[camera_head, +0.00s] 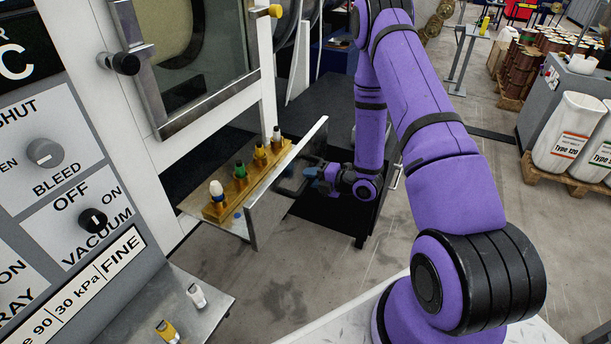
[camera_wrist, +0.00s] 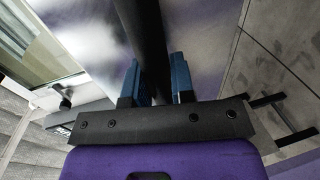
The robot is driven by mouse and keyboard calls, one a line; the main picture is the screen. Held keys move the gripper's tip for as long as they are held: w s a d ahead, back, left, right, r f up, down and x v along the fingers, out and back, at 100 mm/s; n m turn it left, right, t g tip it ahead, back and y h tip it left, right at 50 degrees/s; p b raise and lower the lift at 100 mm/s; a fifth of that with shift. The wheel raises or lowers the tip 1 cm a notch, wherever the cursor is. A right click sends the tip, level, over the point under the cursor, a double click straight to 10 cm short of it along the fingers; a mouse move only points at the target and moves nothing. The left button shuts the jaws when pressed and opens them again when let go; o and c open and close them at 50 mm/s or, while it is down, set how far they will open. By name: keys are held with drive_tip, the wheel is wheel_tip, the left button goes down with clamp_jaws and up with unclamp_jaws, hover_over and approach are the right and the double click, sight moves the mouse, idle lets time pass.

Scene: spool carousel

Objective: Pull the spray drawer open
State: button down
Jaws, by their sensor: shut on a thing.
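The spray drawer (camera_head: 262,218) stands out from the machine front below the window, with its metal front panel facing my arm. A brass rack (camera_head: 247,186) inside it holds several small bottles or nozzles, with white, green and dark tops. My gripper (camera_head: 312,173) is at the outer side of the drawer front, partly hidden by the panel and my wrist. In the wrist view, my blue fingers (camera_wrist: 157,82) are shut on a dark bar handle (camera_wrist: 143,30), which runs between them in front of the shiny drawer panel (camera_wrist: 95,40).
A control panel (camera_head: 60,170) with knobs fills the left. A metal shelf (camera_head: 215,318) with two small nozzles is below it. The window door (camera_head: 200,60) is above the drawer. Open grey floor (camera_head: 440,270) lies to the right, with white sacks (camera_head: 566,130) on a pallet farther off.

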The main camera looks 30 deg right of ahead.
drive_tip(key=c, duration=1)
unclamp_jaws()
drive_tip(key=v, duration=1.1)
drive_tip(key=shift+f, duration=0.1)
drive_tip(key=shift+w, duration=0.1)
